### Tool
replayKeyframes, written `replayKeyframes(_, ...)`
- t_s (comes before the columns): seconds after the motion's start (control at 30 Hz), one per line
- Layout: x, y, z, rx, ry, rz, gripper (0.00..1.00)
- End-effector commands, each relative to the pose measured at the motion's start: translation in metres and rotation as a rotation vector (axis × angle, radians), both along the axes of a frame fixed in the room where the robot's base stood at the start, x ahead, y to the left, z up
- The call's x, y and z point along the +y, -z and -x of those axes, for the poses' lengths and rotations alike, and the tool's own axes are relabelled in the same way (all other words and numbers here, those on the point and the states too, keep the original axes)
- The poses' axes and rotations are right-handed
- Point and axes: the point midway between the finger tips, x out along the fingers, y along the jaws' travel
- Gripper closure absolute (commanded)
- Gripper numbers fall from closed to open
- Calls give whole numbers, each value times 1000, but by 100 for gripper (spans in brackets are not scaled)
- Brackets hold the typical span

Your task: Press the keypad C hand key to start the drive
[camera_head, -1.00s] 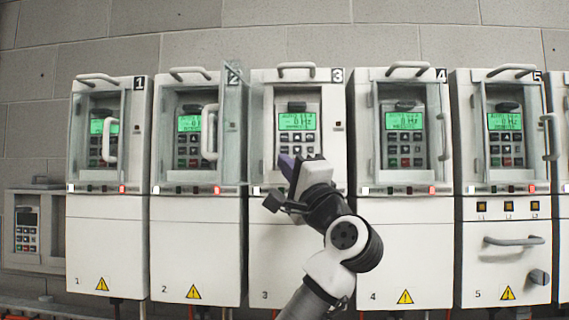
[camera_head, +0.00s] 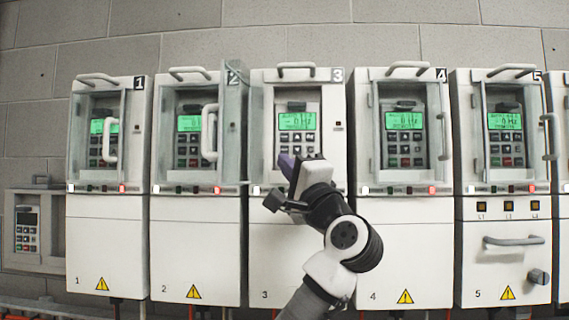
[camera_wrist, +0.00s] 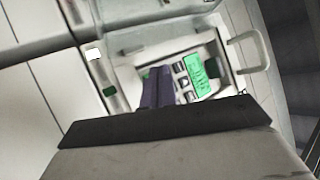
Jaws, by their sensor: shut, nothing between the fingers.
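Drive 3's keypad (camera_head: 297,128) has a lit green display and rows of keys below it. No letter C is readable, so I cannot tell which keypad bears that name. My gripper (camera_head: 287,163) is shut and empty, in front of the lower part of drive 3's keypad. In the wrist view its dark purple fingers (camera_wrist: 157,82) point at the keypad (camera_wrist: 190,78) and cover some of its keys. Several grey keys show beside the green display. The hand key cannot be made out, nor whether the fingertips touch any key.
Drives 1 (camera_head: 104,130), 2 (camera_head: 188,125), 4 (camera_head: 404,120) and 5 (camera_head: 505,122) stand in a row beside it with lit displays. A clear door (camera_head: 236,125) stands out between drives 2 and 3. A small wall box (camera_head: 27,232) with a keypad is at the far left.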

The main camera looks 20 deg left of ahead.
Motion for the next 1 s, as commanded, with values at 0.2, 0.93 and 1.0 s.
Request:
replayKeyframes(0.2,0,0,0,0,0,0,100)
replayKeyframes(0.93,3,0,-8,0,0,0,100)
replayKeyframes(1.0,3,0,-8,0,0,0,100)
